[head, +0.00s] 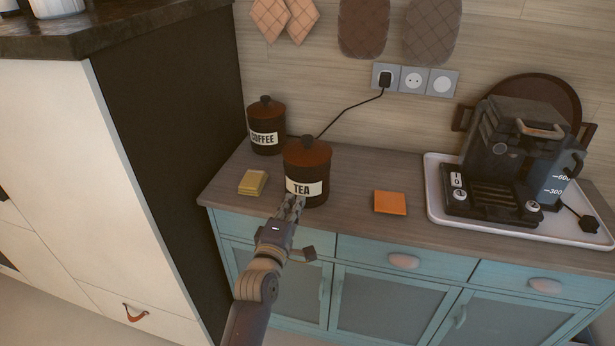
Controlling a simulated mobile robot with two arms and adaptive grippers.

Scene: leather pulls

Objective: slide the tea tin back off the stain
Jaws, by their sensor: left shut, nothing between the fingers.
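The tea tin (308,165) is a dark canister with a reddish-brown lid and a cream label reading TEA. It stands upright on the wooden counter (350,215), near its front left part. My left gripper (290,208) is shut and empty, with its fingertips low at the front of the tin, just below the label. I cannot tell whether they touch the tin. No stain shows on the counter; the tin and gripper hide part of the surface there. My right gripper is not in view.
A coffee tin (265,128) stands behind and left of the tea tin. A yellow sponge (253,183) lies to the left, an orange square (390,202) to the right. A coffee machine (505,160) sits on a white tray (436,205). A black cord (350,112) runs down behind the tea tin.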

